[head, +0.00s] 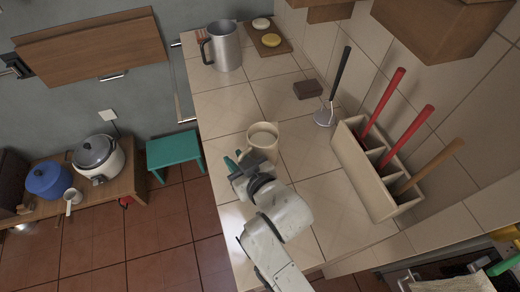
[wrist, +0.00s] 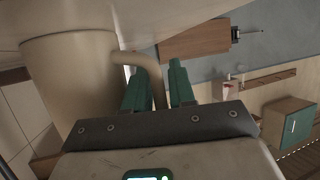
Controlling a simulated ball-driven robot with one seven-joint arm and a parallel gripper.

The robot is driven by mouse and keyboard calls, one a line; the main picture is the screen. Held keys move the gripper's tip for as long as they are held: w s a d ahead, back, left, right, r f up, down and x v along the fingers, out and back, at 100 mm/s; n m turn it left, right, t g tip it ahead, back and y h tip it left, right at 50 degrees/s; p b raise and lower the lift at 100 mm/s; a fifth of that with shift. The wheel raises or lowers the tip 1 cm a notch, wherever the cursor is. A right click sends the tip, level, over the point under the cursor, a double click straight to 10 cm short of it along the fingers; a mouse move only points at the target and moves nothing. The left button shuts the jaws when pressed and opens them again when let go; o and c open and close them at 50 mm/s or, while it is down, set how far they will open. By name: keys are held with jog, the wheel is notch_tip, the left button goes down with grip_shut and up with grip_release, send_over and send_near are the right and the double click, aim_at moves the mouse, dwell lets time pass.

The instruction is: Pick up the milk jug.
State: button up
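The milk jug appears to be the cream-coloured jug (head: 264,136) standing upright on the tiled counter, just beyond my gripper in the head view. In the wrist view its large, close body (wrist: 70,75) fills the left, and its curved handle (wrist: 124,58) reaches right toward the green fingers. My gripper (head: 237,158) is beside the jug on its handle side. In the wrist view the fingers (wrist: 160,88) are apart, with the handle's end between them. A small gap seems to remain; the left finger hides part of the handle, so contact is unclear.
A metal pitcher (head: 226,50) stands at the counter's far end beside a wooden board (head: 259,30). A brown block (head: 307,89) and a ladle (head: 325,116) lie near the wall. A divided utensil box (head: 362,185) stands to the right. The counter's left edge is close to my gripper.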

jog(key=shift+c, duration=0.2)
grip_shut()
jog(key=shift+r, duration=0.1)
dwell(1.0)
